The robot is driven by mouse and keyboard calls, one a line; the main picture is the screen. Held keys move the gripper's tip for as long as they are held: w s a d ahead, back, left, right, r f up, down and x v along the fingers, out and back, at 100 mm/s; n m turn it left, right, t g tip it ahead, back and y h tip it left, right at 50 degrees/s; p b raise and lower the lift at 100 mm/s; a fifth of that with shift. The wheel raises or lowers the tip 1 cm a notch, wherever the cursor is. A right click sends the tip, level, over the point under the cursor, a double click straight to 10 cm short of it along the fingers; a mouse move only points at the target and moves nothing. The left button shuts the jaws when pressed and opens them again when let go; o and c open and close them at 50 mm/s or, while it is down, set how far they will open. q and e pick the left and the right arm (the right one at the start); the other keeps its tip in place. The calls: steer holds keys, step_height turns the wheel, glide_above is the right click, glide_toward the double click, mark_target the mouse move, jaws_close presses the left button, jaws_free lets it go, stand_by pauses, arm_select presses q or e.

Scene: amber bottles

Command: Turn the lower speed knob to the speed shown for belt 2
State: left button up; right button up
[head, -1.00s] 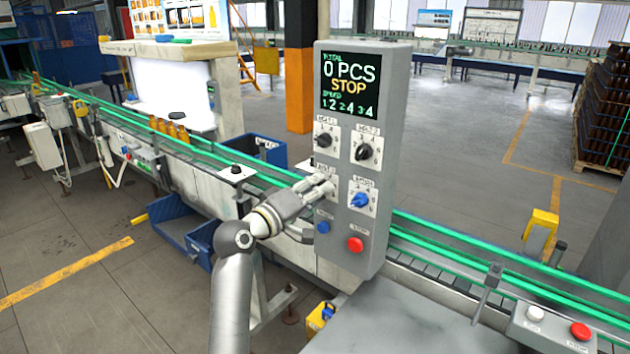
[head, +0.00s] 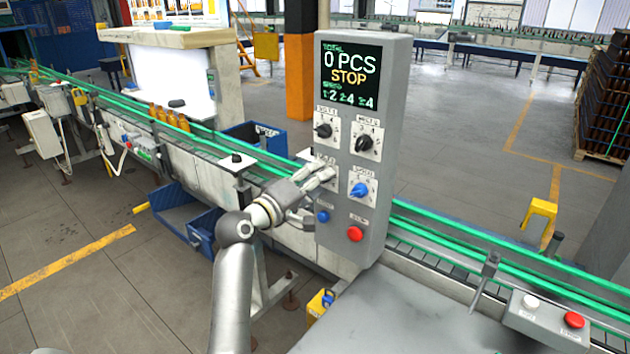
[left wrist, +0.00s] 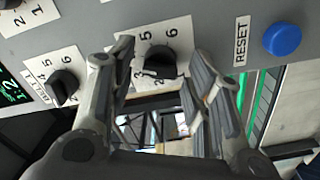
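The grey control panel (head: 385,150) stands upright with a screen (head: 350,75) reading 0 PCS, STOP, and a speed row that appears to read 1:2, 2:4, 3:4. Two black knobs sit below the screen, an upper left knob (head: 323,130) and an upper right knob (head: 365,143). My left gripper (head: 320,174) is at the lower left dial, hiding its knob in the head view. In the left wrist view this lower speed knob (left wrist: 157,65) shows between the two apart fingers of my gripper (left wrist: 163,58); contact is unclear. Its exact setting is hard to read. My right gripper is out of view.
A blue knob (head: 359,190) is right of my gripper. A blue button (head: 322,216), labelled RESET in the left wrist view (left wrist: 282,40), and a red button (head: 355,234) lie below. A green-railed conveyor (head: 450,236) runs behind the panel, with amber bottles (head: 168,117) at left.

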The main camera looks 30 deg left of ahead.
arm_select(q)
steer(key=s+a, duration=0.1)
steer(key=s, duration=1.1)
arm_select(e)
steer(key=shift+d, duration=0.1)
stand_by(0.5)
